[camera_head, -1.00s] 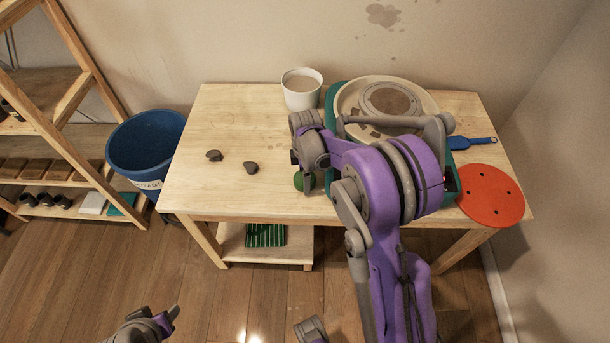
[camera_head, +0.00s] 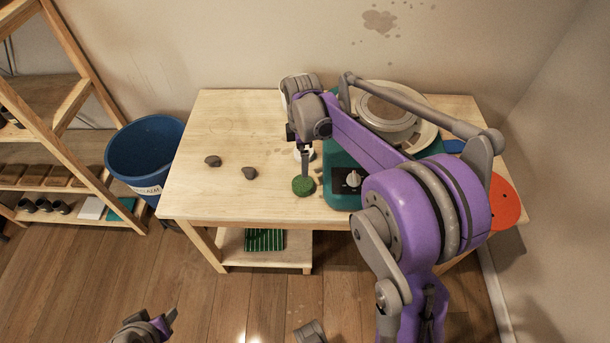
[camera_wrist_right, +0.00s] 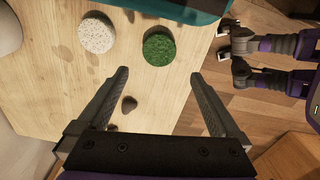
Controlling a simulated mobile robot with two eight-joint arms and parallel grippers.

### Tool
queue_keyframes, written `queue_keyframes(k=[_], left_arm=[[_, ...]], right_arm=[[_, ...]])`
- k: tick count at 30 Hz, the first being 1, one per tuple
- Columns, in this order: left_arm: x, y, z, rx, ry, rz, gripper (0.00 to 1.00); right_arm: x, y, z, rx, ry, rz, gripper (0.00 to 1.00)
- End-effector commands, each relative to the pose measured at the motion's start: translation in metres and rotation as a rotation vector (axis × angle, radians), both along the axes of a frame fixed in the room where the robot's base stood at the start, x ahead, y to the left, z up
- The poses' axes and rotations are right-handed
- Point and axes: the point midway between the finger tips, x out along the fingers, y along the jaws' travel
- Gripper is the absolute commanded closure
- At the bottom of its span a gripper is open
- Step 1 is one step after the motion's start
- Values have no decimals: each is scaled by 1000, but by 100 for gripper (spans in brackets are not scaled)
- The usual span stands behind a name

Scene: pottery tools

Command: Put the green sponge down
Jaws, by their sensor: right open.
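The green sponge (camera_head: 303,186) is round and sits on the wooden table (camera_head: 215,125), near its front edge and left of the teal pottery wheel (camera_head: 340,180). It also shows in the right wrist view (camera_wrist_right: 160,49), just beyond the fingertips and apart from them. My right gripper (camera_wrist_right: 160,75) is open and empty, with the sponge lined up between its two fingers. In the head view the right gripper is above and behind the sponge, partly hidden by its own wrist. My left gripper (camera_head: 172,315) is low at the bottom left, away from the table; its jaws are unclear.
A white speckled round piece (camera_wrist_right: 97,33) lies near the sponge. Two dark lumps (camera_head: 213,161) (camera_head: 249,173) lie on the table's left half, otherwise clear. A blue bucket (camera_head: 145,150) stands left. A red disc (camera_head: 506,203) is at the right, partly behind my arm.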

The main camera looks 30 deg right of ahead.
Motion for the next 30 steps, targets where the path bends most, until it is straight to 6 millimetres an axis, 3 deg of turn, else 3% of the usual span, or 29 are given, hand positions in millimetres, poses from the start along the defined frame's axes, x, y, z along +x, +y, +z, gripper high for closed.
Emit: queue_keyframes(k=[5,10,19,24,30], left_arm=[[0,0,0,0,0,0,50],[0,0,0,0,0,0,50],[0,0,0,0,0,0,50],[0,0,0,0,0,0,50],[0,0,0,0,0,0,50]], right_arm=[[-32,22,20,-6,-63,-157,0],[-89,54,35,20,-175,-446,0],[-186,92,21,166,-345,-932,0],[-214,101,7,241,-386,-1091,0],[-221,103,3,267,-396,-1144,0]])
